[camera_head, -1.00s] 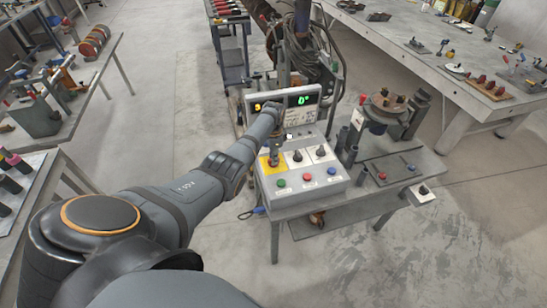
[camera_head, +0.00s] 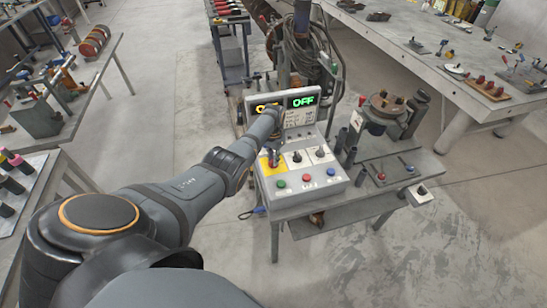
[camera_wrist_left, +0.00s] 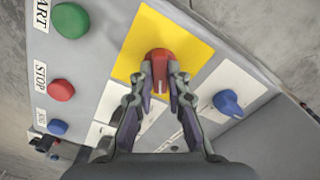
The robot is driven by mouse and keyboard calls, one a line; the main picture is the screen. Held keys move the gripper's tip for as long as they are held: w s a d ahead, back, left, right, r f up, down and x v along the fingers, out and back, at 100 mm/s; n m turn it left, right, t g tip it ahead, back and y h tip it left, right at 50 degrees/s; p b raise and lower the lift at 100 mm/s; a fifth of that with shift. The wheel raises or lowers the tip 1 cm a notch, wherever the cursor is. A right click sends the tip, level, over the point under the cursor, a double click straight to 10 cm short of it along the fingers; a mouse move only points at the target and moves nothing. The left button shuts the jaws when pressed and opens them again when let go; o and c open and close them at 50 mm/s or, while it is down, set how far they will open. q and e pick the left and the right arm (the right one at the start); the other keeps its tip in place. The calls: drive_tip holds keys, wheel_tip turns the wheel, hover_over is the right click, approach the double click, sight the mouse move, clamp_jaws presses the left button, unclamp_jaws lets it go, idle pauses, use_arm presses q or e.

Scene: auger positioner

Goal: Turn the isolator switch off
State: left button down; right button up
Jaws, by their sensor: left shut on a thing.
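The isolator switch is a red knob (camera_wrist_left: 161,55) on a yellow plate (camera_wrist_left: 200,45) of the grey control box. In the head view the yellow plate (camera_head: 265,170) is at the box's upper left. My left gripper (camera_wrist_left: 163,77) is shut on the red knob, one finger on each side. In the head view, my left gripper (camera_head: 273,157) reaches down over that plate, and the knob is mostly hidden. The display (camera_head: 303,101) behind the box reads OFF in green; its left, yellow reading is partly hidden by my arm. My right gripper is not in view.
Two more knobs (camera_head: 297,156) (camera_head: 320,151) sit right of the yellow plate. Green (camera_head: 281,183), red (camera_head: 307,177) and blue (camera_head: 332,170) buttons line the front. A machine (camera_head: 384,112) with a round top stands to the right on the table.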

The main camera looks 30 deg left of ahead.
use_arm(q)
drive_tip(key=n, duration=0.5)
drive_tip(key=shift+n+p, duration=0.3)
drive_tip(key=shift+p, duration=0.05)
drive_tip(key=n, duration=0.4)
drive_tip(key=shift+n, duration=0.9)
drive_tip(key=c, duration=1.3)
unclamp_jaws()
